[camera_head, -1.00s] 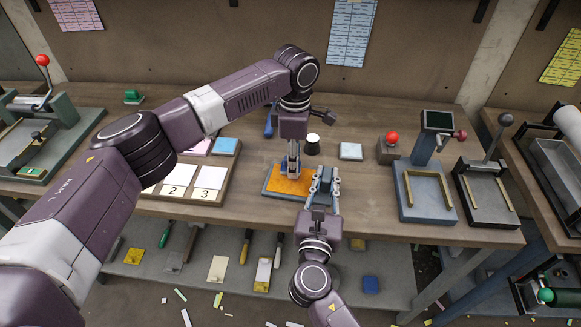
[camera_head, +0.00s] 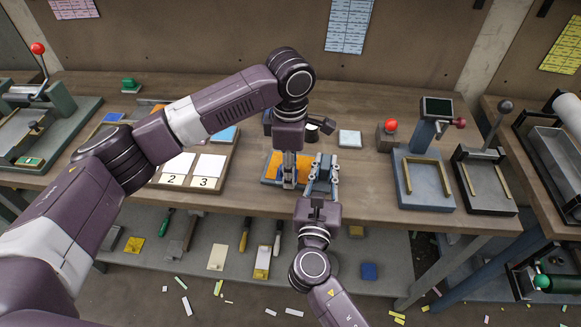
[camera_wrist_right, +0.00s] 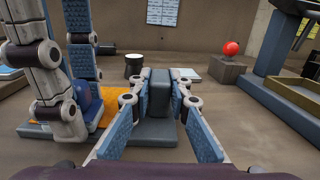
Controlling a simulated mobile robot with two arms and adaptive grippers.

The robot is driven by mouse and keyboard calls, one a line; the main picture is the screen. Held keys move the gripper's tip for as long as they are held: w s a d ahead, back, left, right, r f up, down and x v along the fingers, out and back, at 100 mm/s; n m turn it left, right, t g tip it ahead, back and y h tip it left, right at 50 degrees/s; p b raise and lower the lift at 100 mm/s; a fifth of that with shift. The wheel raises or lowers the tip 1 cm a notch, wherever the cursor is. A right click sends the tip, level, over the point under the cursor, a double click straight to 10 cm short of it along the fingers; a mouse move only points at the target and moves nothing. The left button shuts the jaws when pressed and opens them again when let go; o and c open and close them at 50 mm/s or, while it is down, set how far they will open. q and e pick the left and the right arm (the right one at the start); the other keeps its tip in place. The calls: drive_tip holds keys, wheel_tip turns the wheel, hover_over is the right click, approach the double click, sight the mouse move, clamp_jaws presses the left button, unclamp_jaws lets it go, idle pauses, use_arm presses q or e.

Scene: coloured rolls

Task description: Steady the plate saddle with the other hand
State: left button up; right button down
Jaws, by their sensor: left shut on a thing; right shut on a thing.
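The plate saddle, a blue-grey base (camera_head: 270,182) with an orange plate (camera_head: 276,164), lies on the bench near its front edge. In the right wrist view the plate (camera_wrist_right: 106,112) shows beside the saddle's upright grey block (camera_wrist_right: 160,93). My right gripper (camera_head: 322,162) is shut on that block at the saddle's right end.
A dark jar with a white top (camera_head: 312,132) and a pale blue pad (camera_head: 350,138) stand behind the saddle. Numbered white cards (camera_head: 208,166) lie left. A red-knobbed block (camera_head: 389,132) and a blue-grey press (camera_head: 424,185) stand right. Bench between saddle and press is clear.

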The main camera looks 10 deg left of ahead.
use_arm(q)
drive_tip(key=shift+w+d, duration=0.2)
drive_tip(key=shift+w, duration=1.55)
drive_tip(key=shift+w+d, duration=0.15)
drive_tip(key=shift+w, duration=1.55)
use_arm(e)
drive_tip(key=shift+s+f, duration=0.1)
drive_tip(key=shift+f, duration=0.35)
use_arm(q)
wheel_tip(320, 180, up, 8)
drive_tip(key=shift+r, duration=0.1)
drive_tip(key=w+a+r, duration=0.3)
drive_tip(key=a+r, duration=0.1)
drive_tip(key=a, duration=0.2)
drive_tip(key=shift+w+a, duration=0.1)
use_arm(e)
drive_tip(key=c, duration=2.1)
unclamp_jaws()
use_arm(q)
drive_tip(key=shift+w+f, duration=0.1)
drive_tip(key=shift+w, duration=0.05)
use_arm(e)
drive_tip(key=o, duration=0.4)
drive_tip(key=shift+w+r, duration=0.15)
drive_tip(key=shift+w, duration=0.1)
drive_tip(key=shift+c, duration=0.2)
drive_tip(key=shift+s+r, duration=0.1)
drive_tip(key=shift+s, duration=0.1)
